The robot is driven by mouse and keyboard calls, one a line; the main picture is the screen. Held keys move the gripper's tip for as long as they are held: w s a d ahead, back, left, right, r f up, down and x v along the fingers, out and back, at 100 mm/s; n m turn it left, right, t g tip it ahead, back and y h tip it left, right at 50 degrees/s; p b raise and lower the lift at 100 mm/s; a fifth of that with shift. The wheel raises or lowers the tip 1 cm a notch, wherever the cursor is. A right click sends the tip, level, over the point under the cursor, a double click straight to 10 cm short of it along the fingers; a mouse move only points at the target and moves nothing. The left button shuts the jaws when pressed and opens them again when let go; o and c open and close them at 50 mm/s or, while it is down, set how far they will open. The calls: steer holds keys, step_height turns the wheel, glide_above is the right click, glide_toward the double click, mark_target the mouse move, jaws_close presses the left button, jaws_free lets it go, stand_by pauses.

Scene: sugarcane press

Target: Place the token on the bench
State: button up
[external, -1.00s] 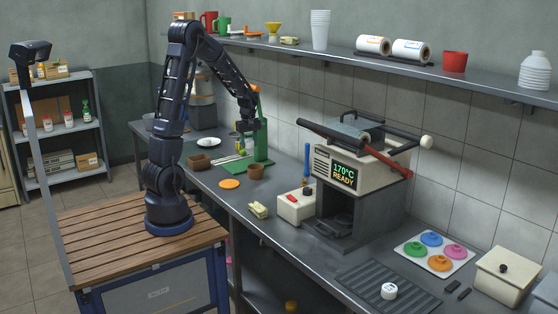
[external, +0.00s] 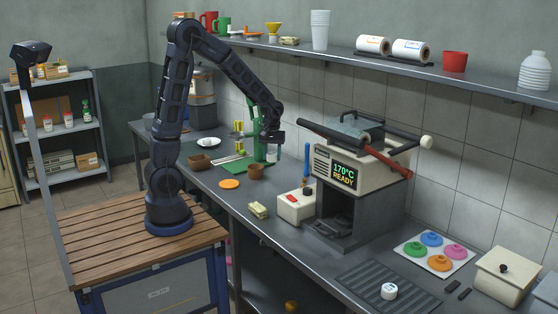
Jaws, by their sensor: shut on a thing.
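My gripper (external: 271,150) hangs from the dark arm, pointing down above the bench (external: 205,182), just right of the green stand (external: 258,128). It is shut on a small pale thing at its tips. This thing is too small and too covered to tell its shape, and I cannot tell for sure that it is the token. It appears held above the bench, behind the small brown pot (external: 256,172). A flat orange disc (external: 230,184) lies on the bench to the left of the pot.
A beige press (external: 345,175) reading "170°C READY" stands to the right, with a white box with a red switch (external: 295,207) beside it. A white board (external: 458,264) holds several coloured discs. The bench front has some free room.

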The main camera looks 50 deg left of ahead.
step_height(320, 180, down, 20)
stand_by(0.8)
steer(key=shift+f, duration=0.15)
steer(key=o, duration=1)
steer(key=shift+c, duration=0.2)
step_height(320, 180, up, 12)
step_height(320, 180, up, 18)
steer(key=m+t, duration=0.2)
steer(key=m, duration=0.2)
glide_above(272, 201)
steer(key=s+a, duration=0.1)
steer(key=s, duration=0.9)
steer(key=s+r+m+t, duration=0.1)
steer(key=s+r, duration=0.3)
steer(key=s, duration=0.4)
steer(key=s+r+m+t, duration=0.1)
steer(key=s+r+m, duration=0.3)
steer(key=s, duration=0.3)
steer(key=shift+s+a+r+t, duration=0.3)
steer(key=shift+s+a+r, duration=0.1)
steer(key=shift+r, duration=0.2)
